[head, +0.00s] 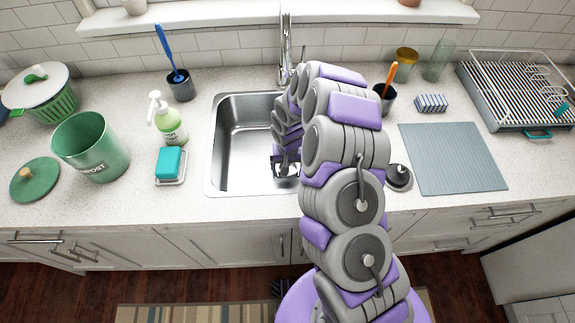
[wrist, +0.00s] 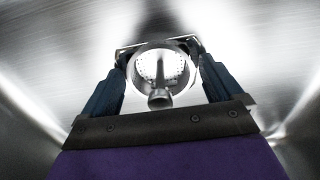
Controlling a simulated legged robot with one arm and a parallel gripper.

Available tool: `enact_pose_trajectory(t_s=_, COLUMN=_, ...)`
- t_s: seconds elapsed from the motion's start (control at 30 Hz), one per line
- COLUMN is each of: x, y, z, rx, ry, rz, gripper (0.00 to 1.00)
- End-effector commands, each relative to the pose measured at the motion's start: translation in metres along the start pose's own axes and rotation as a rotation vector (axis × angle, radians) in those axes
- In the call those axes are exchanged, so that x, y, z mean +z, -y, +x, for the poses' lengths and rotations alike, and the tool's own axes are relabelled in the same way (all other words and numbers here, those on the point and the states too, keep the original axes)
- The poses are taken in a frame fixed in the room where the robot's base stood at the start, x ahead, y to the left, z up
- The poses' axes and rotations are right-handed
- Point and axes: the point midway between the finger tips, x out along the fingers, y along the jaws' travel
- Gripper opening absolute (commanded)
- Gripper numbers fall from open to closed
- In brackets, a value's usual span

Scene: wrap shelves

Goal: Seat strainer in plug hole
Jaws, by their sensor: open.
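The strainer (wrist: 158,69) is a round, shiny metal basket with small holes and a short knob (wrist: 160,97). In the wrist view it lies within a bright metal ring, which looks like the rim of the plug hole (wrist: 134,82); I cannot tell how level or deep it sits. My gripper (wrist: 160,62) is open, its dark fingers on either side of the ring and apart from the knob. In the head view my gripper (head: 286,165) is down in the steel sink (head: 240,150), and my arm hides the sink's right part.
Left of the sink are a soap bottle (head: 172,128), a teal sponge on a dish (head: 169,164) and a green compost bin (head: 95,148). The faucet (head: 285,45) rises behind. At right are a black round stopper (head: 398,177), a grey mat (head: 453,158) and a dish rack (head: 520,95).

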Motion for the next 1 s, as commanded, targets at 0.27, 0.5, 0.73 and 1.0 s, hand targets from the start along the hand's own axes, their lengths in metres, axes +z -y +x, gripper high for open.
enact_pose_trajectory(t_s=0.27, x=0.000, y=0.000, z=-0.016, rx=0.000, ry=-0.002, rz=0.000, gripper=0.93)
enact_pose_trajectory(t_s=0.5, x=0.000, y=0.000, z=-0.066, rx=0.000, ry=-0.002, rz=0.000, gripper=0.93)
enact_pose_trajectory(t_s=0.73, x=0.000, y=0.000, z=-0.105, rx=0.000, ry=-0.002, rz=-0.001, gripper=0.93)
enact_pose_trajectory(t_s=1.0, x=0.000, y=0.000, z=-0.121, rx=0.000, ry=0.001, rz=0.000, gripper=0.93)
